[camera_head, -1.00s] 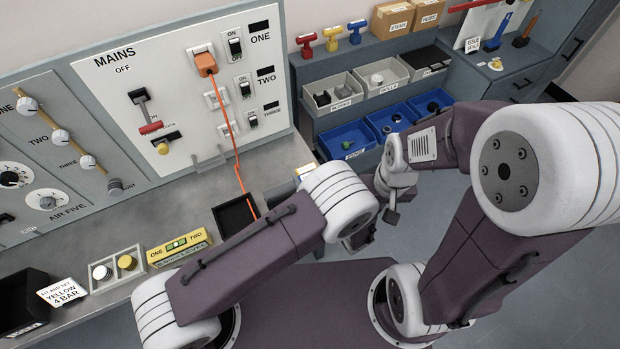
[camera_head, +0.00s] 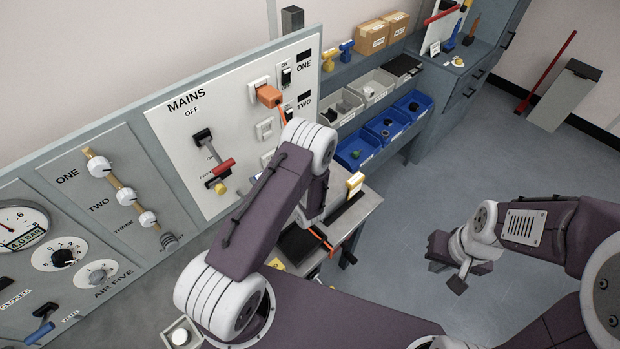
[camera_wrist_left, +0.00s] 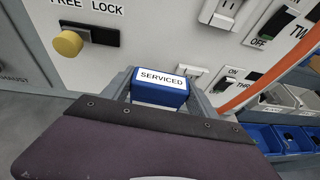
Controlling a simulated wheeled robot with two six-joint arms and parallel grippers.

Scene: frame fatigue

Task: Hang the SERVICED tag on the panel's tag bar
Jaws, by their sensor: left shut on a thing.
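The SERVICED tag (camera_wrist_left: 160,80) is a blue block with a white label in the left wrist view. My left gripper (camera_wrist_left: 158,97) is shut on it, a finger at each side, in front of the white MAINS panel (camera_wrist_left: 150,35). In the head view the MAINS panel (camera_head: 185,122) stands at left centre, and my left arm covers its lower right part. My left gripper is mostly hidden behind that arm there. I cannot make out the tag bar in either view now. My right gripper (camera_head: 458,280) hangs over the floor at right, away from the panel; its jaw state is unclear.
A yellow lock knob (camera_wrist_left: 68,43) is left of the tag, and switches are at right. An orange plug (camera_head: 269,96) sits in the panel, its cable running down. Blue bins (camera_head: 355,148) are right of the panel. The air panel (camera_head: 110,215) is at left.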

